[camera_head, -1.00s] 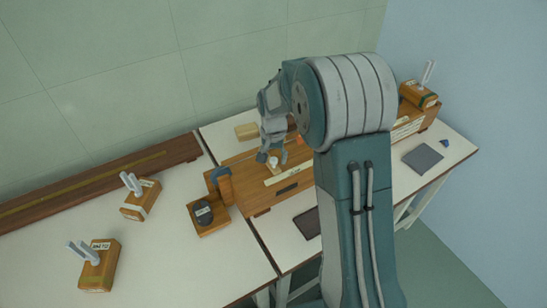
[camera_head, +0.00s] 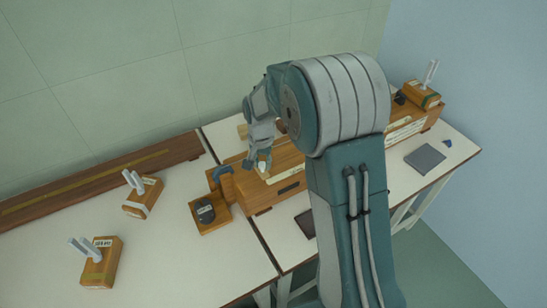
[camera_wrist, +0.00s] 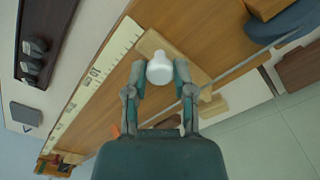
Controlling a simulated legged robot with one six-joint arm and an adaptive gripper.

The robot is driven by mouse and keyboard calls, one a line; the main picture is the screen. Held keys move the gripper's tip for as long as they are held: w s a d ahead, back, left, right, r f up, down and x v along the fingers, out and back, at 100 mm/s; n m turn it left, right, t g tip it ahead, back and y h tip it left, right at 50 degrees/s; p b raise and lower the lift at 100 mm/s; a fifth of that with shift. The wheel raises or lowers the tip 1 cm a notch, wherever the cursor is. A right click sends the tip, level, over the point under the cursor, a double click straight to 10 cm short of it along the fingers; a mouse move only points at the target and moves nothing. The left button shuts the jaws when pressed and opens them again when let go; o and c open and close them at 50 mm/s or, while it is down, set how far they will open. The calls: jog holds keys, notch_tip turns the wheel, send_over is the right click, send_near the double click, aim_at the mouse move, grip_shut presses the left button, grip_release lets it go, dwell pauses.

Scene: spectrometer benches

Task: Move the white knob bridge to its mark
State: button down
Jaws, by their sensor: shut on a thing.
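The white knob (camera_wrist: 160,69) of the bridge sits between my gripper's fingertips (camera_wrist: 158,75) in the wrist view, and the fingers are shut on it. A pale wooden piece (camera_wrist: 150,44), seemingly the bridge's body, lies under the knob, beside a white printed scale (camera_wrist: 92,78) on the wooden instrument. In the head view the knob (camera_head: 262,167) shows small below my gripper (camera_head: 257,163), near the left end of the long wooden instrument (camera_head: 262,192). I cannot make out the mark. My arm hides the instrument's middle in the head view.
A dark blue clamp-like part (camera_head: 223,176) stands at the instrument's left end, close to my gripper. A thin rod (camera_wrist: 235,72) runs beside the bridge. A block with a dark round top (camera_head: 205,213) and two pronged blocks (camera_head: 142,196) (camera_head: 100,266) stand on the left bench.

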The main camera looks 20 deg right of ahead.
jog(key=shift+s+a+f, duration=0.1)
jog(key=shift+s+a, duration=0.05)
jog(key=shift+a, duration=0.35)
jog(key=shift+d, duration=0.1)
jog(key=c, duration=0.6)
grip_release()
jog(key=shift+o, duration=0.8)
jog(key=shift+a, duration=0.35)
